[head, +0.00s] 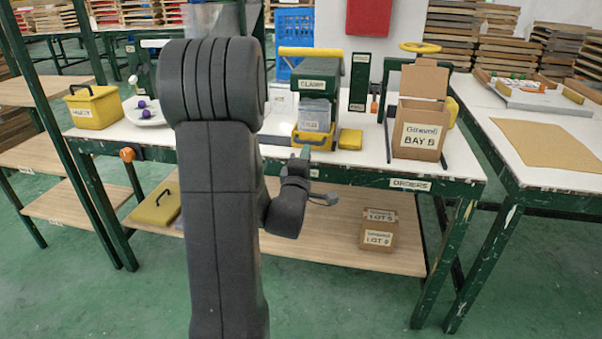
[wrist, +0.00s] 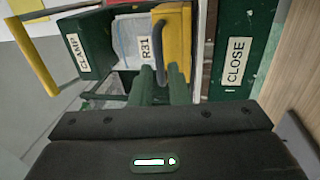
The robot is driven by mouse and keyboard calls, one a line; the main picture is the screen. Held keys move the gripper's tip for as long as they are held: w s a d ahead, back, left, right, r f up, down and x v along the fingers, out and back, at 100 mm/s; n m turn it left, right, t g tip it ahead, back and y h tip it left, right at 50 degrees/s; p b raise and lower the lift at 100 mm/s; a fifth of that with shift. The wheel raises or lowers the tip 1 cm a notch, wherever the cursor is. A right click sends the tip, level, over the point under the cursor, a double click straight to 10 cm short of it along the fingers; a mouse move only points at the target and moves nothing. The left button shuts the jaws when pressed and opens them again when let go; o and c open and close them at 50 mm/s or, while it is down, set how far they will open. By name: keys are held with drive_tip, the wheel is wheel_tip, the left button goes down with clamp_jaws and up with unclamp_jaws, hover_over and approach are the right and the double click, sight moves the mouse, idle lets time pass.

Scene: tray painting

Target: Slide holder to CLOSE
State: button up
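The holder is a yellow block (wrist: 176,40) with a dark curved handle (wrist: 158,50) in the wrist view, beside a grey-white piece marked R31 (wrist: 132,42). In the head view the yellow holder (head: 313,141) is at the front of the green CLAMP machine (head: 320,85) on the table. A green panel marked CLOSE (wrist: 233,60) is to the right of the holder in the wrist view. My gripper (wrist: 163,88) is at the holder, with the handle's lower end between its narrowly spaced green fingers. I cannot tell whether they grip it. My gripper also shows in the head view (head: 304,153), partly behind my arm.
A yellow bar (wrist: 35,58) sticks out at the left of the machine in the wrist view. A small yellow block (head: 350,139) and a BAY 5 box (head: 419,125) stand to its right. The ORDERS table edge (head: 409,184) runs below; a lower shelf holds LOT boxes (head: 378,230).

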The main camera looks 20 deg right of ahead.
sight(309, 143)
drive_tip(key=v, duration=0.8)
drive_tip(key=x, duration=1.4)
drive_tip(key=shift+w+a, duration=0.15)
